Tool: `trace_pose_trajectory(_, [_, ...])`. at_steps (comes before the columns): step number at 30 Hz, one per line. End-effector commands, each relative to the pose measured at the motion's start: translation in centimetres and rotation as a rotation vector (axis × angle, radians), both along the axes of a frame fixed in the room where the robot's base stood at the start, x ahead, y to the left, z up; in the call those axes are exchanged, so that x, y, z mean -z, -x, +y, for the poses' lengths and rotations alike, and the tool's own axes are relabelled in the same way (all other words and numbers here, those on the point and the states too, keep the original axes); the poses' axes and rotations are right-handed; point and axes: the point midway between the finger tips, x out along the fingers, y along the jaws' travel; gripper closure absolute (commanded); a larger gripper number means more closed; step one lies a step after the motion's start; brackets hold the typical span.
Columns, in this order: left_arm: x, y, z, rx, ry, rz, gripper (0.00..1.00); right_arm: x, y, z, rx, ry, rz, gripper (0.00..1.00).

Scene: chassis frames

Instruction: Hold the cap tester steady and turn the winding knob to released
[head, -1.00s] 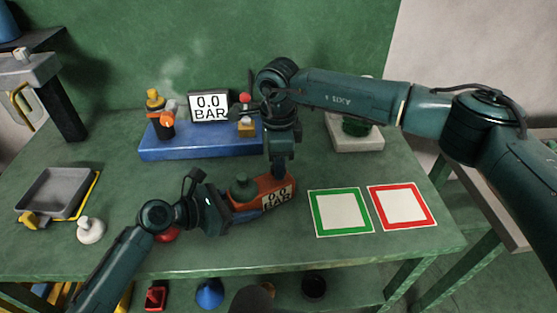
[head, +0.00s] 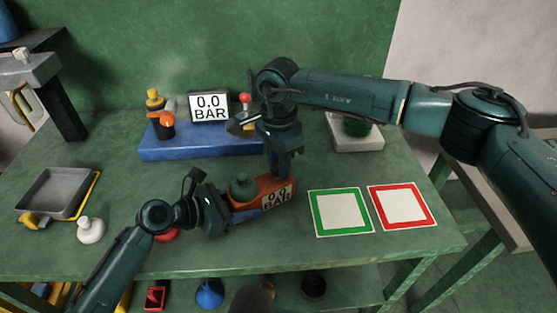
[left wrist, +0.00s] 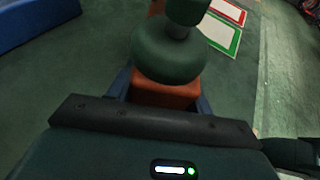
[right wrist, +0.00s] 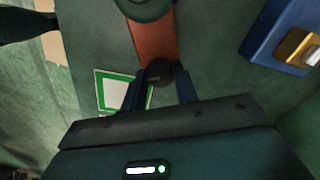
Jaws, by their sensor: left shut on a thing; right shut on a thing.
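The cap tester is an orange block (head: 264,187) with a 0.0 BAR display, lying near the middle of the bench. A green round cap-like part (head: 243,187) sits on top; it also shows in the left wrist view (left wrist: 170,55). My left gripper (head: 229,210) is shut on the tester's left end, fingers on both sides of the orange body. My right gripper (head: 279,172) points down at the tester's other end. In the right wrist view its fingers are shut on a dark round knob (right wrist: 160,72). The knob is hidden in the head view, and its setting is unreadable.
A green-framed pad (head: 341,212) and a red-framed pad (head: 402,206) lie to the right. A blue base (head: 190,149) with another 0.0 BAR display stands behind. A grey tray (head: 55,193) and a white bulb-like piece (head: 90,230) are at the left.

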Motion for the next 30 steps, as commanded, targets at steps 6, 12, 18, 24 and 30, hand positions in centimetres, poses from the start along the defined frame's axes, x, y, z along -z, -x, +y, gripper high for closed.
trace_pose_trajectory(6, [0.1,-0.1,0.2,-0.003,-0.004,0.002,0.82,-0.1,-0.1,-0.1,0.001,0.003,-0.001,0.93])
trace_pose_trajectory(12, [0.1,-0.1,0.2,-0.003,-0.004,0.001,0.82,-0.1,0.0,-0.1,0.001,0.002,-0.001,0.57])
trace_pose_trajectory(18, [0.1,0.0,0.1,-0.001,-0.004,0.0,0.82,0.0,0.0,0.0,0.001,0.001,0.0,0.48])
trace_pose_trajectory(24, [0.1,0.0,0.1,-0.001,-0.003,0.0,0.82,-0.3,0.0,0.0,0.001,0.0,-0.001,0.48])
trace_pose_trajectory(30, [0.1,0.0,0.0,0.0,-0.003,0.0,0.82,-3.0,-0.1,0.0,0.0,0.0,-0.005,0.48])
